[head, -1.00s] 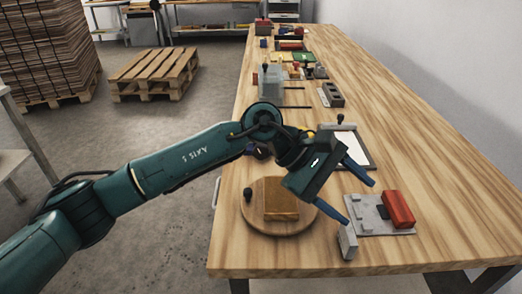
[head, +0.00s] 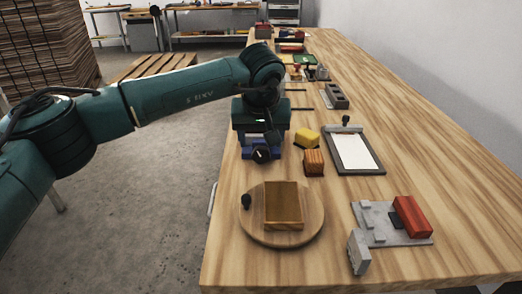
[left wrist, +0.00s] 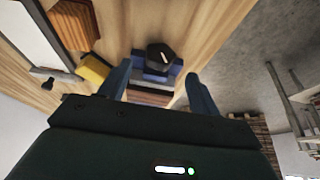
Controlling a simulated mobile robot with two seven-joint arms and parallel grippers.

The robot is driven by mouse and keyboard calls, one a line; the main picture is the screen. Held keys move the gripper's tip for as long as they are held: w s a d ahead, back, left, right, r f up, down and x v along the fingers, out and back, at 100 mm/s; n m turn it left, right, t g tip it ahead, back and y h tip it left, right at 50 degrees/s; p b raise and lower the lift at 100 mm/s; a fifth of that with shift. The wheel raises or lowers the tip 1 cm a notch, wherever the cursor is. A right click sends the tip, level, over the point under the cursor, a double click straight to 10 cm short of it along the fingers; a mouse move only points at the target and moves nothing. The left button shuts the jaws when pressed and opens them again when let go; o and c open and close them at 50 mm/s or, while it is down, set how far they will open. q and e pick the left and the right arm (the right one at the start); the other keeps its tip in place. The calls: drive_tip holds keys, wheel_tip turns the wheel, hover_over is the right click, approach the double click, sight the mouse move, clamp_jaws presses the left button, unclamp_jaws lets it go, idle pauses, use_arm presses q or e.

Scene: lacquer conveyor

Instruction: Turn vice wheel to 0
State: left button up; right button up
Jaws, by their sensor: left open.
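The blue vice (head: 249,154) stands on the left edge of the wooden bench, with its dark round wheel (head: 262,155) facing me. The wheel carries a small pale mark; I cannot read any number. In the left wrist view the wheel (left wrist: 159,54) shows in front of the blue vice body (left wrist: 150,75). My left gripper (head: 262,140) is above and behind the wheel, over the vice, and hides much of it in the head view. In the left wrist view its two blue fingers stand apart, one on each side of the vice. Whether they touch it cannot be told. My right gripper is not seen.
A yellow block (head: 307,138) and a ribbed orange-brown block (head: 314,163) lie right of the vice. A round wooden board (head: 252,225) with a brown block is nearer. A clipboard (head: 373,167) and a grey plate (head: 376,231) with a red block lie right.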

sight(261, 149)
use_arm(q)
drive_tip(key=x, duration=0.5)
drive_tip(key=c, duration=1)
drive_tip(key=shift+f+b, duration=0.1)
drive_tip(key=shift+b, duration=0.2)
